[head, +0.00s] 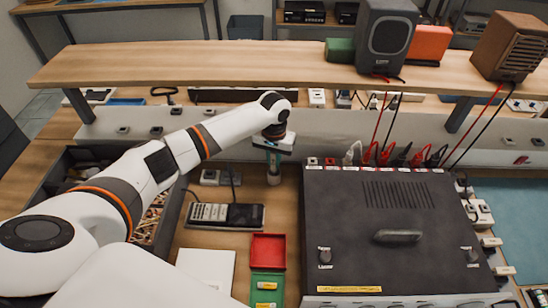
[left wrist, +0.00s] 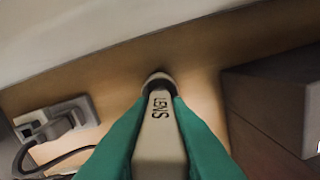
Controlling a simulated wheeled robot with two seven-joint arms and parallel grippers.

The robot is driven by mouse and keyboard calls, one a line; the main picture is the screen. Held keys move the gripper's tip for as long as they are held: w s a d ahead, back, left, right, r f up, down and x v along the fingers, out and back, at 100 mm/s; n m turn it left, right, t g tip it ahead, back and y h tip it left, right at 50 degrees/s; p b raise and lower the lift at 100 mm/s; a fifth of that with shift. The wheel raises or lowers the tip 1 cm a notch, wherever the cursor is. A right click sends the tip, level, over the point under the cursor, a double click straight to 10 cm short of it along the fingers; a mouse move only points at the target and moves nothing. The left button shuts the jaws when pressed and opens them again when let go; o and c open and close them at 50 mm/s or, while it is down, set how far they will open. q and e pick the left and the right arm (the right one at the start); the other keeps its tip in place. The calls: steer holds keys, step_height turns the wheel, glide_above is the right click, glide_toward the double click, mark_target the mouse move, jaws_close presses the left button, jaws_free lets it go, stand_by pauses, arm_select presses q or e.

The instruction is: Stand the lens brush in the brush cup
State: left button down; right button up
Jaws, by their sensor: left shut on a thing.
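My left gripper (head: 273,158) points down between the shelf and the dark hi-fi unit. In the left wrist view its two green fingers (left wrist: 158,135) are shut on the pale handle of the lens brush (left wrist: 159,140), marked LENS. The brush's far end meets a small dark-rimmed round shape (left wrist: 158,78); I cannot tell whether this is the brush cup's mouth or part of the brush. In the head view a short pale cylinder (head: 273,177) shows just below the fingers, probably the cup, mostly hidden by the gripper. My right gripper is not in view.
The dark hi-fi unit (head: 390,235) stands close to the right, with red and black leads at its back. A multimeter-like device (head: 225,215) and red and green trays (head: 267,250) lie nearer. The wooden shelf (head: 200,67) overhangs behind. A plug (left wrist: 62,120) sits left in the wrist view.

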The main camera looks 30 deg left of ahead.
arm_select(q)
steer(key=shift+f, duration=0.95)
stand_by(0.3)
steer(key=c, duration=1.3)
jaws_free()
steer(key=shift+r, duration=0.1)
step_height(320, 180, up, 12)
steer(key=shift+f+b, duration=0.1)
steer(key=shift+b, duration=0.85)
